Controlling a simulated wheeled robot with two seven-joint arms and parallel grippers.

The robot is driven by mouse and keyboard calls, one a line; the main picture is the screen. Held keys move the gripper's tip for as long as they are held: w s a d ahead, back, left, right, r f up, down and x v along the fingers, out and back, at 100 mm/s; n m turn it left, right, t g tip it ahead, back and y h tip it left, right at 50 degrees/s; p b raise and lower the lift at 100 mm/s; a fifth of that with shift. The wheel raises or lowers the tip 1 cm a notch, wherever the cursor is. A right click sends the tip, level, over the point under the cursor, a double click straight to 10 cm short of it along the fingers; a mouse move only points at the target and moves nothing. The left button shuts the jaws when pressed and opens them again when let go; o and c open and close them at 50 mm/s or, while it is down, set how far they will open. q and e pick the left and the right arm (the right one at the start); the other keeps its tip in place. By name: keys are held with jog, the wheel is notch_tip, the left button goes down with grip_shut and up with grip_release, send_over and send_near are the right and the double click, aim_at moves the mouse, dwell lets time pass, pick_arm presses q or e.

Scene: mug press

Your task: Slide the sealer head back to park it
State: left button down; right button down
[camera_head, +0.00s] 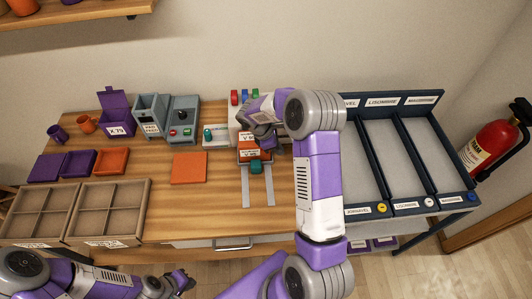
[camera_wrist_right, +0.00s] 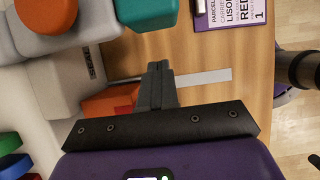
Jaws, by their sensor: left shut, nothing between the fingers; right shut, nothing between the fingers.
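The sealer head (camera_head: 250,155) is an orange block with a white label and a teal handle (camera_head: 256,168) at its front. It sits at the back of two grey rails (camera_head: 258,190) that run toward the front table edge. My right gripper (camera_head: 272,145) is shut and empty, close beside the head's right side; contact cannot be told. In the right wrist view its closed fingers (camera_wrist_right: 157,85) are beside an orange part (camera_wrist_right: 110,104) and over a grey rail (camera_wrist_right: 208,76). My left gripper (camera_head: 182,283) is shut and empty, low in front of the table.
Grey devices (camera_head: 182,120) and an orange mat (camera_head: 188,168) stand left of the sealer. Divided trays (camera_head: 110,210) lie at the left front. Dark-framed sorting lanes (camera_head: 418,155) are at the right.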

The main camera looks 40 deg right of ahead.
notch_tip(320, 180, up, 8)
jog(key=p, duration=0.5)
jog(key=shift+f, duration=0.2)
